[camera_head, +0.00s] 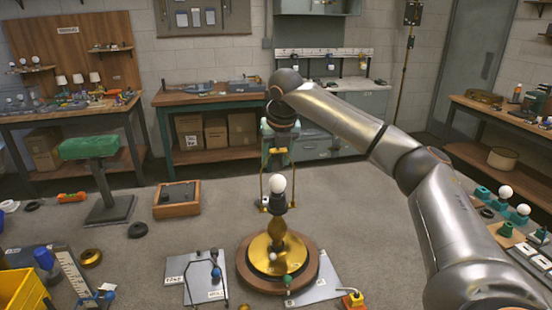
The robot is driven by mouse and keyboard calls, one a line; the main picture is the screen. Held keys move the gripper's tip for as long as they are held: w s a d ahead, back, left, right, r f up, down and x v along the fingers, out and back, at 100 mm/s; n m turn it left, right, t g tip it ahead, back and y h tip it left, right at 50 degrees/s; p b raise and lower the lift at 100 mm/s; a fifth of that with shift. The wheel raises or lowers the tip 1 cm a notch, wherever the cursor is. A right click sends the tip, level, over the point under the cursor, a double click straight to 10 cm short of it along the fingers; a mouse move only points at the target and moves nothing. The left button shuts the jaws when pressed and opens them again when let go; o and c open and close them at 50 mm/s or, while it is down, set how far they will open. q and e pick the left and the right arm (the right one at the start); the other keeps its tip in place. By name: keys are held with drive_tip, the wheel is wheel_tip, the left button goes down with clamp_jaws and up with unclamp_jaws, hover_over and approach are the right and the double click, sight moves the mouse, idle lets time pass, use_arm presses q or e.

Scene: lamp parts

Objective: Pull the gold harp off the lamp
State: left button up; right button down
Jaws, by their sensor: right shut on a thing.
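The lamp has a round wooden foot with a gold dome (262,256), a gold stem, a dark socket (279,201) and a white bulb (278,183). The gold harp (263,183) is a thin wire frame with one leg on each side of the bulb. My right gripper (278,158) comes from above and is shut on the top of the harp, directly over the bulb. The harp's lower ends are level with the socket; I cannot tell whether they touch the lamp. My left gripper is out of view.
A wooden box (177,205) and a green-topped stand (108,208) are to the left. White plates (196,290) with small parts lie in front of the lamp. A yellow bin (22,293) is at the front left. Bulbs in teal holders (504,206) stand at the right.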

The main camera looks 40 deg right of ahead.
drive_tip(key=shift+r, duration=0.2)
idle(0.4)
drive_tip(key=shift+s+r, duration=0.1)
drive_tip(key=shift+r, duration=0.5)
drive_tip(key=shift+w, duration=0.2)
idle(0.7)
drive_tip(key=shift+r, duration=2.55)
